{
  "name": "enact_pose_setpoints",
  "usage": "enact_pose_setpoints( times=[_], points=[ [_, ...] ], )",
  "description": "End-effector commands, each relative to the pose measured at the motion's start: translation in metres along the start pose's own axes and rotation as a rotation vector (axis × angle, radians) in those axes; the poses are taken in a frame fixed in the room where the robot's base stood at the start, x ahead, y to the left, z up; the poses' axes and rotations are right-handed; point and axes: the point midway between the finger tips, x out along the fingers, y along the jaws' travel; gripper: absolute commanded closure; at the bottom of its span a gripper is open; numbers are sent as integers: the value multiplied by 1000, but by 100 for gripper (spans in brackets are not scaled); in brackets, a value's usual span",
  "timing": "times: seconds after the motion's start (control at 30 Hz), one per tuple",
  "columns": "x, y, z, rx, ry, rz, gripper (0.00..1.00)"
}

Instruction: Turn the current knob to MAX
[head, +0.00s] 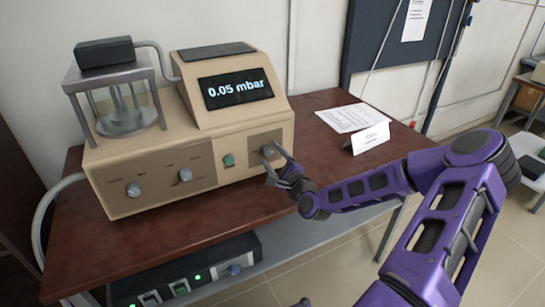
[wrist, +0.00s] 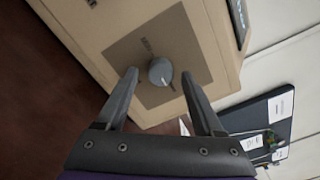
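A beige bench instrument (head: 150,155) with a screen reading "0.05 mbar" stands on a brown table. A round grey knob (head: 267,150) sits at the right end of its front panel. In the wrist view, this knob (wrist: 160,71) has a pale pointer line toward the lower right and a small label above it, too small to read surely. My gripper (head: 275,162) is at this knob, open; in the wrist view its fingers (wrist: 159,76) stand on either side with gaps. Whether the tips reach around the knob, I cannot tell. The current label is not readable.
Two other knobs (head: 133,190) (head: 185,174) and a green switch (head: 229,160) are farther left on the panel. A glass chamber (head: 121,115) stands on the left. A paper sheet (head: 352,117) and a folded card (head: 370,138) lie right. Another unit (head: 190,276) is below.

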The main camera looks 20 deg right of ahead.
Motion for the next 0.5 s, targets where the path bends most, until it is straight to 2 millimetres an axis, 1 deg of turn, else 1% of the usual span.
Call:
enact_pose_setpoints(
  times=[0.17,0.27,0.37,0.5],
  points=[
    [-1,0,0,-1,1,-1,31],
    [-8,0,-1,-1,2,0,31],
    [-24,-1,-2,0,4,-1,31],
    [-57,0,-2,0,5,0,31]
  ],
)
